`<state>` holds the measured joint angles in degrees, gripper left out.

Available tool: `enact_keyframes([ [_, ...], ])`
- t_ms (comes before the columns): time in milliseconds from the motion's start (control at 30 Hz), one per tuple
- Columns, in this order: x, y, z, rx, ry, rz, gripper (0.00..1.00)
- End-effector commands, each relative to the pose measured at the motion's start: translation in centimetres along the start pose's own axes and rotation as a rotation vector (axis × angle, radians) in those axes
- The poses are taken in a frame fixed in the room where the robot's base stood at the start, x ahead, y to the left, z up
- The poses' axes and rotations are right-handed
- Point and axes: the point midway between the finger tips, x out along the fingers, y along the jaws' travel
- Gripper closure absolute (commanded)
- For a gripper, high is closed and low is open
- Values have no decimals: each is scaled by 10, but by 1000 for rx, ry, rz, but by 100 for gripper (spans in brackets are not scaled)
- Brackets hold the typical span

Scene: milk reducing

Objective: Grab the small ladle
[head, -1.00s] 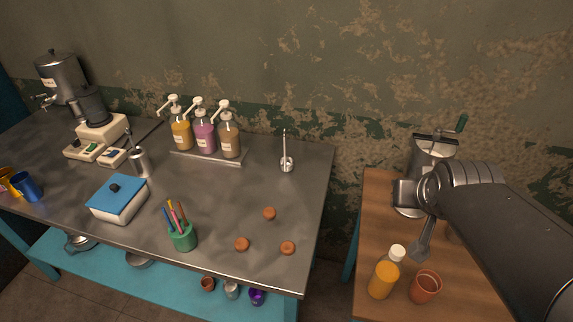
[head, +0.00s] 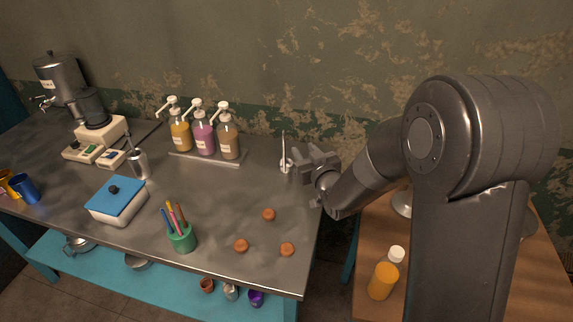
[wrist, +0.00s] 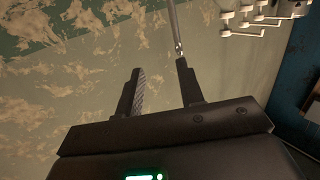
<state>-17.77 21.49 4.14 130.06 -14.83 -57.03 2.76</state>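The small ladle (head: 284,150) is a thin, pale metal piece with an upright handle and a small bowl at its foot. It stands at the back right of the metal table in the head view. My gripper (head: 304,157) is just right of it, with the fingers towards it. In the wrist view my gripper (wrist: 159,68) is open and nothing shows between its fingers. The ladle's handle (wrist: 174,28) shows there beyond the right fingertip, its lower part near or behind that tip. I cannot tell whether they touch. My gripper partly hides the bowl in the head view.
Pump bottles (head: 203,134) stand on a tray left of the ladle; their white pumps (wrist: 250,17) show in the wrist view. A pen cup (head: 181,238) and brown discs (head: 268,214) are nearer the front. A juice bottle (head: 383,278) stands on the wooden table.

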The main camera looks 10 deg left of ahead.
Motion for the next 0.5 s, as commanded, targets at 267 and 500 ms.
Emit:
enact_keyframes([
  [267, 16, -24, 14, 18, 86, -59, 65],
  [500, 51, -26, 10, 18, 90, -60, 65],
])
